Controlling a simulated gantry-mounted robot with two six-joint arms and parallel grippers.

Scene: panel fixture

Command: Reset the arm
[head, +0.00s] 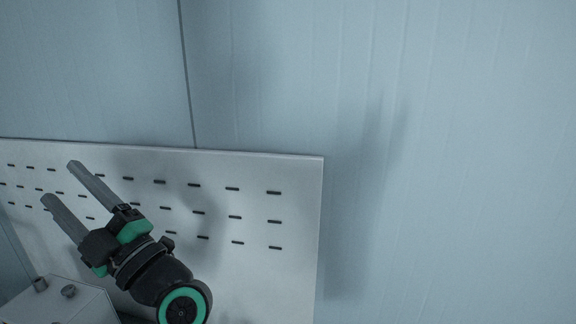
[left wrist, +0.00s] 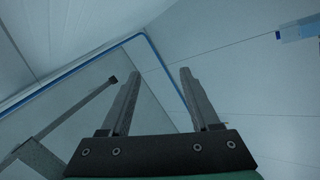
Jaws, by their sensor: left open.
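My left gripper (head: 60,185) is at the lower left of the head view, its two grey fingers spread apart and pointing up and left. It is in front of the slotted panel in the picture, and nothing is between its fingers. In the left wrist view the same gripper (left wrist: 158,80) shows both fingers apart and empty, with pale wall or ceiling surfaces beyond. My right gripper is in neither view.
A pale panel (head: 285,285) with rows of dark slots stands against the wall (head: 450,150). A grey box (head: 75,300) with small knobs is at the bottom left. The right half of the head view is bare wall. A blue-edged frame (left wrist: 60,82) shows in the left wrist view.

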